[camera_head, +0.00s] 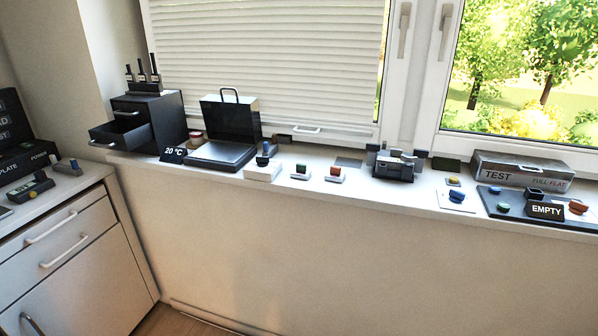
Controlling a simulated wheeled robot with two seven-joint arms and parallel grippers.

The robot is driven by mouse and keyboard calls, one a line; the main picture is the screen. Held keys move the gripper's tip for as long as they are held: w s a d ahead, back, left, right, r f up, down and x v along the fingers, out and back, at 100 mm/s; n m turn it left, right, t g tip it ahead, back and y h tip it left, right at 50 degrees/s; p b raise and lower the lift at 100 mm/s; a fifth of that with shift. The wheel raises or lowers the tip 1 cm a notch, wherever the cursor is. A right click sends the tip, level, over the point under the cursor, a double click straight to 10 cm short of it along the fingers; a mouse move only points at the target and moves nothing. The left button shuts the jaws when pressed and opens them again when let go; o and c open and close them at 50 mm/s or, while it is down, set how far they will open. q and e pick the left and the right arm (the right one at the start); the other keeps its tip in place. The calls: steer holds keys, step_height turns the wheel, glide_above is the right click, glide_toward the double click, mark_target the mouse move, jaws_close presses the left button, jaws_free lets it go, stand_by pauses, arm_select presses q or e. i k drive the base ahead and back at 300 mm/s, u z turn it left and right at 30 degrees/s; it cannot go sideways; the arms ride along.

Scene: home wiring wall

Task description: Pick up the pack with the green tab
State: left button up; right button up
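A small pack with a green tab (300,172) sits on the windowsill (330,203), on a pale base. A similar pack with an orange-red tab (335,175) stands just to its right, apart from it. A white block with a dark top piece (262,171) stands just to its left. Another small green piece (503,207) lies on the dark tray at the far right; I cannot tell what it is. Neither of my grippers shows in the head view.
An open black case (222,152) and a black drawer box (146,123), one drawer pulled out, stand left. A dark device (394,167) stands right of the packs. A grey TEST box (520,168) and an EMPTY sign (545,210) are farther right. Bare sill lies before the packs.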

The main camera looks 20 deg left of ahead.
mark_target(300, 172)
steer(key=u, duration=1.5)
steer(key=i, duration=2.3)
steer(key=z, duration=2.7)
